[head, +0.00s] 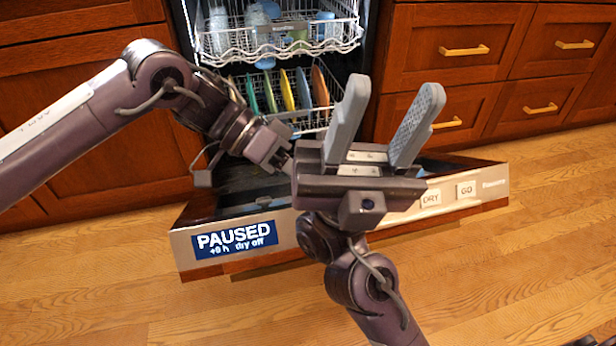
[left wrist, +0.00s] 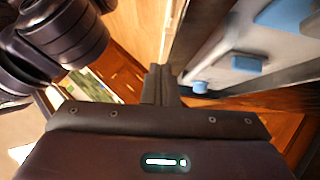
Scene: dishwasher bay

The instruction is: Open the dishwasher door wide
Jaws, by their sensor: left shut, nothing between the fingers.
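The dishwasher door (head: 285,262) is folded down and looks close to flat, its panel edge toward me. Its display (head: 234,238) reads PAUSED. My right gripper (head: 393,95) is open and empty above the door, fingers pointing up and away, hiding the door's middle. My left gripper (head: 284,160) is above the door's inner side, partly hidden behind the right one. In the left wrist view its fingers (left wrist: 160,82) are shut with nothing between them. A pale panel with blue parts (left wrist: 255,50) lies beside them there; I cannot tell whether they touch it.
The upper rack (head: 280,42) holds cups and bowls. The lower rack (head: 290,95) holds several coloured plates and is inside the bay. Wooden cabinets with drawers (head: 460,50) flank the bay. The wood floor (head: 480,265) is clear in front and to the right.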

